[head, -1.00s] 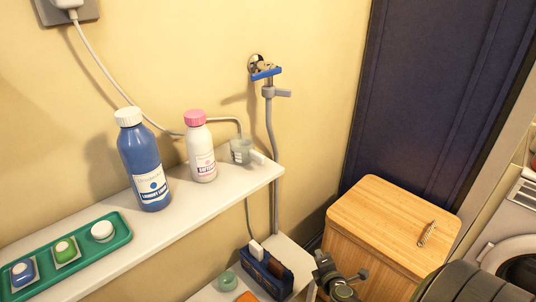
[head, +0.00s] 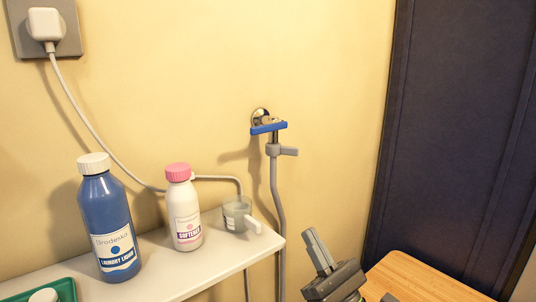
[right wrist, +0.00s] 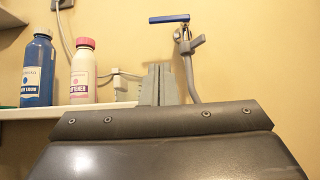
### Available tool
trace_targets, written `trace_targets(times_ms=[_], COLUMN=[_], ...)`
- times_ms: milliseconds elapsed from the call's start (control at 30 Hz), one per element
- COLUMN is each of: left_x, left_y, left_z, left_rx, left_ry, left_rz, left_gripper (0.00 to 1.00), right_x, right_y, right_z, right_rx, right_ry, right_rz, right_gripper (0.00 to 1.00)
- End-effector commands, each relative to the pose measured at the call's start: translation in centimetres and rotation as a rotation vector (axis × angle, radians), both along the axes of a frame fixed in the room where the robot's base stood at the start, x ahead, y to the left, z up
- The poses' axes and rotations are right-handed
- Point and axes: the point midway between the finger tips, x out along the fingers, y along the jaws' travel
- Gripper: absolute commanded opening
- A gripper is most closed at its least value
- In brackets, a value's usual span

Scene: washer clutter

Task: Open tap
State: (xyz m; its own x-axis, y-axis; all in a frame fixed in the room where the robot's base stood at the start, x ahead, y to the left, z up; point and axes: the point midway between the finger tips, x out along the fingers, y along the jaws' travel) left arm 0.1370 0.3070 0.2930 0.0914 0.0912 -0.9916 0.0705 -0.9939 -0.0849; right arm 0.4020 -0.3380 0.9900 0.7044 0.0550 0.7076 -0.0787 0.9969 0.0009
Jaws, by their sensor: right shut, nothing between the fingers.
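The tap (head: 266,119) is on the yellow wall, with a blue lever handle (head: 268,128) lying crosswise over it. The handle also shows in the right wrist view (right wrist: 169,19), above and a little right of my fingers. A grey hose (head: 274,190) with a small grey side piece hangs down from the tap. My right gripper (head: 318,248) is shut and empty, pointing up, below and right of the tap and apart from it. Its fingers also show in the right wrist view (right wrist: 157,85). My left gripper is out of view.
A white shelf (head: 190,270) left of the tap holds a blue laundry bottle (head: 108,225), a softener bottle (head: 184,212) and a measuring cup (head: 237,214). A wooden cabinet top (head: 415,280) is at lower right. The wall around the tap is clear.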

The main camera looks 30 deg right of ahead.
Motion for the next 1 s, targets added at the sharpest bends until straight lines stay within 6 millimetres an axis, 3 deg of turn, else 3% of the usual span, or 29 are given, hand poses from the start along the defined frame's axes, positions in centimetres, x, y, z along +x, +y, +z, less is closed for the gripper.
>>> trace_targets(times_ms=[567, 733, 1000], left_x=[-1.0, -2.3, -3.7], left_y=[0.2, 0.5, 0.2], left_z=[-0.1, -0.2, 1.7], left_rx=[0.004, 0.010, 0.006], left_ry=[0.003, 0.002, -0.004], left_rz=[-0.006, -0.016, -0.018], left_gripper=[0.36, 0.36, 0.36], right_x=[0.9, 2.2, 6.0], right_y=[0.1, 0.2, 0.5], right_z=[1.2, 2.6, 6.6], right_rx=[-0.001, -0.001, 0.000], right_ry=[0.000, -0.002, -0.002], right_rz=[-0.001, -0.001, 0.000], right_gripper=[0.00, 0.00, 0.00])
